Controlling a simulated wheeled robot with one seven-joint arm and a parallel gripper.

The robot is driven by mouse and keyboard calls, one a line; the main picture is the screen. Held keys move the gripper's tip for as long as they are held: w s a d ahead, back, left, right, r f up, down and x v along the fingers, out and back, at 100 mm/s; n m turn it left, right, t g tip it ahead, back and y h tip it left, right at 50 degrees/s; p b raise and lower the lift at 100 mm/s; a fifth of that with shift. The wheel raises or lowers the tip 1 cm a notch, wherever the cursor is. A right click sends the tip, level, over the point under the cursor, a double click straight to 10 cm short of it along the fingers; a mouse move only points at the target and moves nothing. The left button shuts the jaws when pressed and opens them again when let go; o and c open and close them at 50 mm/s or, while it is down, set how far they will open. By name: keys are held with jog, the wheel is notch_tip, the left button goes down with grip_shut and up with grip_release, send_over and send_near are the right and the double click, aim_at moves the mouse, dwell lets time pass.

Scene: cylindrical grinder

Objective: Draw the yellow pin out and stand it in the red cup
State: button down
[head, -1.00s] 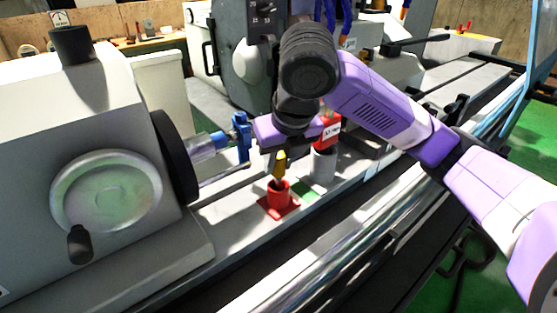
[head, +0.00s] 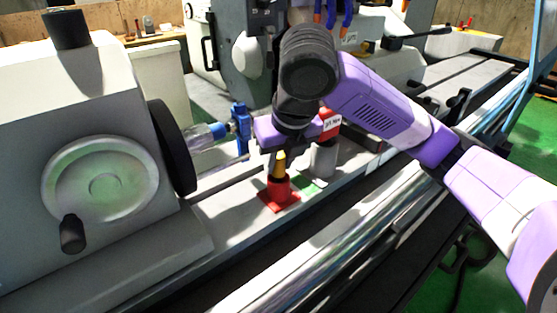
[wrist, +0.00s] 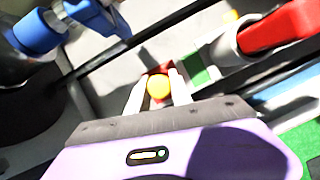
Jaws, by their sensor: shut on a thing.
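The yellow pin (head: 281,163) stands upright at the mouth of the red cup (head: 278,190), its lower end hidden inside the cup. The cup sits on its square red base on the grey machine bed. My gripper (head: 280,158) is shut on the pin from above, directly over the cup. In the wrist view the round yellow top of the pin (wrist: 159,87) lies between the two pale fingers of my gripper (wrist: 158,92). A bit of red from the cup (wrist: 160,70) shows behind it. Whether the pin touches the cup's bottom cannot be seen.
A grey cylinder with a red labelled part (head: 329,124) stands just right of the cup. A blue clamp (head: 240,125) stands to the left, near the black wheel (head: 172,148). A green patch (head: 309,184) lies beside the cup. The bed is bare in front.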

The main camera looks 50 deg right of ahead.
jog(key=shift+f+b, duration=0.5)
jog(key=shift+f, duration=0.1)
jog(key=c, duration=1.1)
grip_release()
jog(key=shift+o, duration=0.2)
jog(key=shift+r, duration=0.1)
jog(key=p+v, duration=0.1)
jog(key=v, duration=0.6)
jog(key=shift+s+r, duration=0.1)
jog(key=shift+r, duration=0.3)
